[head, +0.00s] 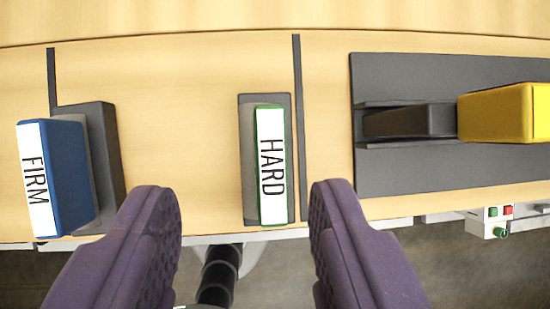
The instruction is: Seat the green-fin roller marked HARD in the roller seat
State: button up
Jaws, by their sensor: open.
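The roller marked HARD (271,165) shows a white label with a thin green edge. It rests on a dark grey block (246,190) near the table's front edge. My gripper (245,200) is open, with one purple finger to the left of this roller and one to the right, both apart from it and slightly nearer the bottom of the picture. At the right is a dark grey plate (430,75) with a slotted black part, which may be the roller seat. A yellow block (503,112) covers part of the plate's right side.
A blue roller marked FIRM (70,178) rests on another dark block (104,140) at the left. Dark strips (300,100) divide the wooden table (190,75). A small box with green and red buttons (492,222) hangs at the front right. The table behind is clear.

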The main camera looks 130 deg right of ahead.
aim_at(272, 159)
jog(key=shift+s+d+r+g+p, duration=0.15)
jog(key=shift+s+d+g+p, duration=0.3)
jog(key=shift+p, duration=0.3)
jog(key=x, duration=0.4)
jog(key=p+x, duration=0.1)
jog(key=x, duration=0.3)
jog(key=shift+w+d, duration=0.2)
jog(key=shift+w, duration=0.05)
jog(key=shift+r, duration=0.1)
grip_shut()
